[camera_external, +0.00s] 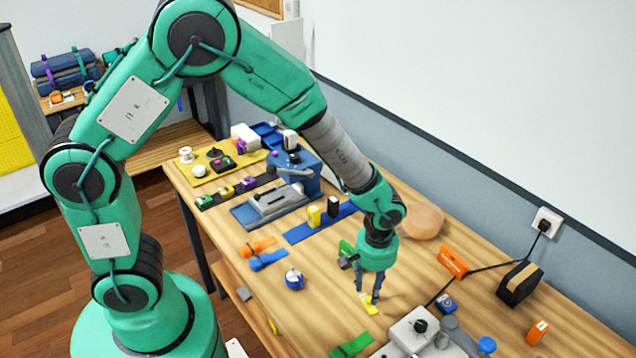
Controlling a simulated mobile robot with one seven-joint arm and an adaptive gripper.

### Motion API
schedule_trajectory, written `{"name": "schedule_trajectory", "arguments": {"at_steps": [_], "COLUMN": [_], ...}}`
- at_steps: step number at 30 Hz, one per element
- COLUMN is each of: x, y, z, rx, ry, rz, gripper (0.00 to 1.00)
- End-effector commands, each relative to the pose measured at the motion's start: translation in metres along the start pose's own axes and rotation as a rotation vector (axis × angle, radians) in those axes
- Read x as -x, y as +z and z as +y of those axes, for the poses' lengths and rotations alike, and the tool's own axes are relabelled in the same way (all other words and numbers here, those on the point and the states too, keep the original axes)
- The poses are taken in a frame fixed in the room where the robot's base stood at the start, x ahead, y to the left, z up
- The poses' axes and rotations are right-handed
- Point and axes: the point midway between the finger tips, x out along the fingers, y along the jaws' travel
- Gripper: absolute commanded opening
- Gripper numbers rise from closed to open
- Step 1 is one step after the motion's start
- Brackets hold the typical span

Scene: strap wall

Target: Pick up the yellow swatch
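The yellow swatch (370,309) is a small flat yellow piece lying on the wooden table, right below my gripper. My gripper (367,293) points down with its fingertips close above the swatch. The two fingers are apart, with a gap between them, and hold nothing that I can see.
A green strap (352,346) lies just in front of the swatch, beside a grey device with a black knob (421,326). A blue round item (294,279) is to the left. An orange block (453,262) and a black box (519,284) with a cable are to the right.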

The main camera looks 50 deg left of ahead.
Motion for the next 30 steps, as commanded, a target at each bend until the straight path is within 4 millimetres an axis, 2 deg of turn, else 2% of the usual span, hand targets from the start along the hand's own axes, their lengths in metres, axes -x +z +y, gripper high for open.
{"name": "schedule_trajectory", "arguments": {"at_steps": [6,10,29,30], "x": [-0.029,-0.039,-0.042,-0.042], "y": [0.001,0.001,0.001,0.001], "z": [-0.001,0.0,0.0,0.0], "rx": [0.0,0.0,0.0,0.0], "ry": [-0.002,0.0,0.0,0.0], "rz": [-0.002,0.0,0.0,0.0], "gripper": [0.37,0.37,0.37,0.31]}}
